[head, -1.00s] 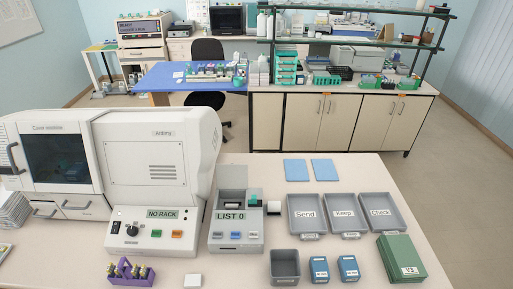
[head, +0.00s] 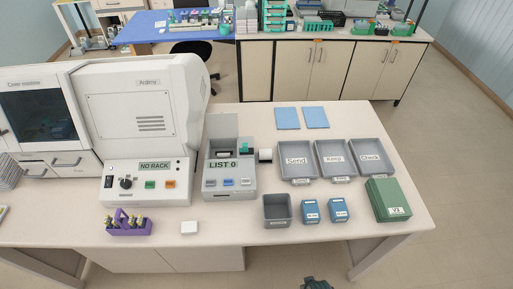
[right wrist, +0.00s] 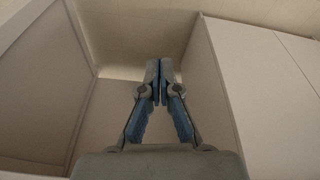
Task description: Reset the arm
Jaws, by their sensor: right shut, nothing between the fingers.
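My right gripper shows in the right wrist view (right wrist: 160,80), shut with its blue-padded fingertips together and nothing between them. Pale panels of furniture stand beyond it in that view. In the head view a small dark part of my right gripper (head: 316,283) shows at the bottom edge, in front of the table (head: 350,222) and below its top. My left gripper is not in any view.
On the table stand a large white stainer (head: 140,100), a list printer (head: 228,170), a purple rack (head: 128,225), grey trays labelled Send (head: 297,175), Keep (head: 337,172) and Check (head: 371,170), a grey bin (head: 278,218), blue boxes (head: 311,219) and a green box (head: 388,208). The front strip is mostly clear.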

